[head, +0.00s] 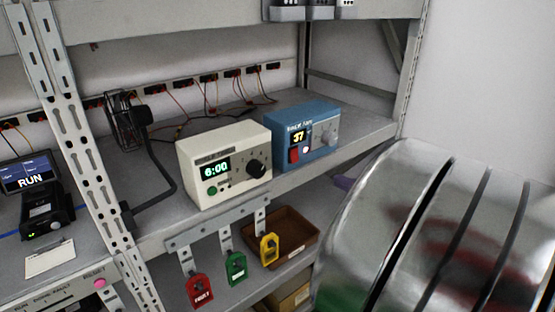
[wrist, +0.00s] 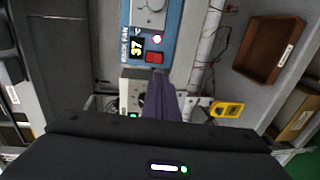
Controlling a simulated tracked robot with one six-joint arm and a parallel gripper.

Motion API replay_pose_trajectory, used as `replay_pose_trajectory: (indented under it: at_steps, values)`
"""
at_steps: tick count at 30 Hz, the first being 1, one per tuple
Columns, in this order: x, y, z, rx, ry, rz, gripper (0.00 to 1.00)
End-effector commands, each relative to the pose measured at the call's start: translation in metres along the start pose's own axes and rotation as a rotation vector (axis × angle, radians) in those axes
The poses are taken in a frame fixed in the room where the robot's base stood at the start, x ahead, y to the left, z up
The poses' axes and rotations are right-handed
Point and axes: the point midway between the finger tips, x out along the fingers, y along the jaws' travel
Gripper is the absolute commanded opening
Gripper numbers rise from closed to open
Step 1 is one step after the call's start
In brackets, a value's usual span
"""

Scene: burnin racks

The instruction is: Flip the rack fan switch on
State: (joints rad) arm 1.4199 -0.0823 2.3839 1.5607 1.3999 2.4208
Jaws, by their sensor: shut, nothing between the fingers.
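The blue rack fan box (head: 318,122) stands on the shelf in the head view, right of a cream timer box. Its front has a display reading 37, a red switch (head: 293,155), a pale round lamp and a grey knob. In the wrist view the box (wrist: 171,20) appears turned, with the red switch (wrist: 154,57) near its lower edge. My gripper (wrist: 158,76) shows there as shut purple fingers, empty, with the tips just below the switch in the picture.
The cream timer box (head: 225,158) reads 6:00 and stands close left of the fan box. Red, green and yellow tags (head: 269,250) hang below the shelf edge, before a brown tray (head: 300,232). A rack upright (head: 80,150) stands at left.

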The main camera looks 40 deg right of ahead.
Motion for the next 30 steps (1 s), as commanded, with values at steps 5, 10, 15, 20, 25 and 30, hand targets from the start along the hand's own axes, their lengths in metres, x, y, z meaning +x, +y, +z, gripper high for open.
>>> replay_pose_trajectory:
  at_steps: [5, 10, 15, 20, 25, 30]
  values:
    - [0.007, 0.000, -0.001, -0.001, 0.003, -0.001, 0.00]
    - [0.022, 0.000, -0.001, -0.002, 0.004, -0.001, 0.00]
    - [0.040, 0.000, -0.001, -0.002, 0.003, -0.001, 0.00]
    - [0.057, 0.000, 0.000, -0.002, 0.002, -0.001, 0.00]
    - [0.076, -0.001, 0.000, -0.001, 0.002, -0.001, 0.00]
    - [0.096, -0.001, 0.000, -0.001, 0.002, -0.001, 0.00]
